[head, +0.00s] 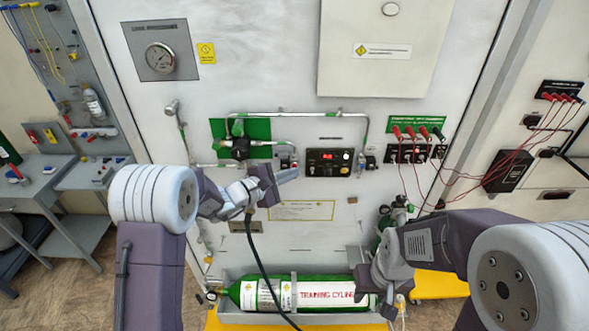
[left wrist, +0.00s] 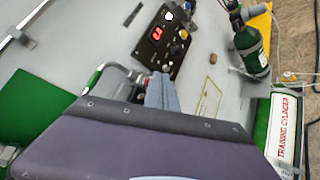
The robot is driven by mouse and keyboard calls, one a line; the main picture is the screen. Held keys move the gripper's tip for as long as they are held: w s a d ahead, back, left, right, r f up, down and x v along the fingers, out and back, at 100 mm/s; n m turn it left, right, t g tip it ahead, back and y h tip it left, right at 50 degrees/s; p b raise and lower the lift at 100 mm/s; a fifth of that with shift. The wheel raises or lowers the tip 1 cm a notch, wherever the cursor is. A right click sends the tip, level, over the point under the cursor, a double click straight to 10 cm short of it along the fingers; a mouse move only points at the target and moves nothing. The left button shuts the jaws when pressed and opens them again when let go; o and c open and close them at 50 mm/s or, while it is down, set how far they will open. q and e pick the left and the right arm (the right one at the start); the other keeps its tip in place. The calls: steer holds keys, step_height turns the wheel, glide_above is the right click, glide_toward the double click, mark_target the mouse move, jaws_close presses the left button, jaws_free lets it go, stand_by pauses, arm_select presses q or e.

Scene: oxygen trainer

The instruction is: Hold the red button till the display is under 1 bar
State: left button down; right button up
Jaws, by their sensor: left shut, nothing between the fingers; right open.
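A black control panel (head: 318,168) with a lit red display (head: 345,156) is on the cabinet front. In the left wrist view the panel (left wrist: 150,52) shows red digits (left wrist: 157,33), too small to read surely, and a bright white round spot. I cannot make out a red button on it. My left gripper (head: 294,173) is shut and empty, its tips just left of the panel in the head view; its fingers also show in the left wrist view (left wrist: 160,88), below the panel. My right gripper (head: 380,290) is open, low by the cylinder's right end.
A green training cylinder (head: 270,294) lies in a rack low on the cabinet. Green-backed pipework (head: 240,140) is left of the panel. Red leads (head: 440,165) hang at the right. A gauge (head: 160,58) is at the upper left.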

arm_select(q)
steer(key=shift+s, duration=0.4)
steer(key=s+b, duration=0.3)
steer(key=s, duration=0.2)
steer(key=shift+b, duration=0.4)
